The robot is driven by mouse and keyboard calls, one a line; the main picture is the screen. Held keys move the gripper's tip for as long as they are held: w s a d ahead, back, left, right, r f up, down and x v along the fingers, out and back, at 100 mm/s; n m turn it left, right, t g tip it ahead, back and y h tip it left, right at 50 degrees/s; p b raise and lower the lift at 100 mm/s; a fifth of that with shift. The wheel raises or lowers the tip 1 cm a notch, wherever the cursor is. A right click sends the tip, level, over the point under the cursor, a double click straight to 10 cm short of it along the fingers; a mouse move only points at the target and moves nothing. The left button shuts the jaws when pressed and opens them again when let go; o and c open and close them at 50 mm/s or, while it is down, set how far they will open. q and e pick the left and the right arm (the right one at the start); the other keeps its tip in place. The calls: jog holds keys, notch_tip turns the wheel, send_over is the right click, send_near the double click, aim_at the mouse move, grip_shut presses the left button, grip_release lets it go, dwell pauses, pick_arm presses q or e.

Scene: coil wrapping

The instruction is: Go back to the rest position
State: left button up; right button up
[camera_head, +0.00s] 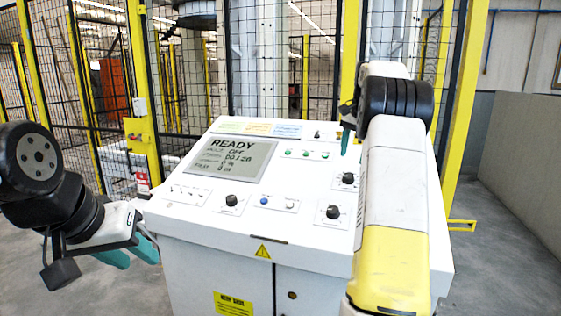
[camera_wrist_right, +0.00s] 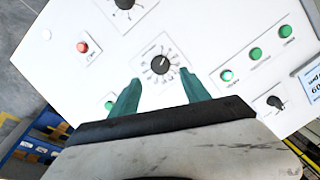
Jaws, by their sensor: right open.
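The white control console (camera_head: 190,222) stands in front of me, its screen (camera_head: 233,158) reading READY. My right gripper (camera_head: 347,141) is over the panel's right side, mostly hidden behind its own arm. In the right wrist view its teal fingers (camera_wrist_right: 163,86) are apart and empty. A black rotary knob (camera_wrist_right: 160,65) lies on the panel just beyond the gap between the fingertips. The gripper appears clear of it, but contact is hard to judge. My left gripper (camera_head: 136,258) hangs at the console's left front edge, its teal fingers apart with nothing between them.
Other knobs (camera_head: 231,200), a blue button (camera_head: 264,201) and green lights (camera_head: 307,154) sit on the panel. A yellow-framed mesh fence (camera_head: 85,95) stands behind the console. A grey wall (camera_head: 520,150) is at the right. Floor (camera_head: 500,270) is open right of the console.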

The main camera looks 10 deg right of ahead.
jog(key=s+a+r+n+t+y, duration=0.1)
jog(key=s+a+r+n, duration=0.2)
jog(key=s+a, duration=0.55)
jog(key=s+a+r+n+t, duration=0.1)
jog(key=s+a+r+n, duration=0.2)
jog(key=s+a, duration=0.5)
jog(key=s+a+f+n, duration=0.3)
jog(key=s+a+f, duration=0.2)
jog(key=s, duration=0.3)
jog(key=s+a+f+n+t+y, duration=0.1)
jog(key=s+a+f+n, duration=0.2)
jog(key=s, duration=0.6)
jog(key=a+f, duration=0.2)
jog(key=a, duration=0.1)
jog(key=shift+s+a+f+t, duration=0.15)
jog(key=shift+s+a+t, duration=0.15)
jog(key=shift+a, duration=0.05)
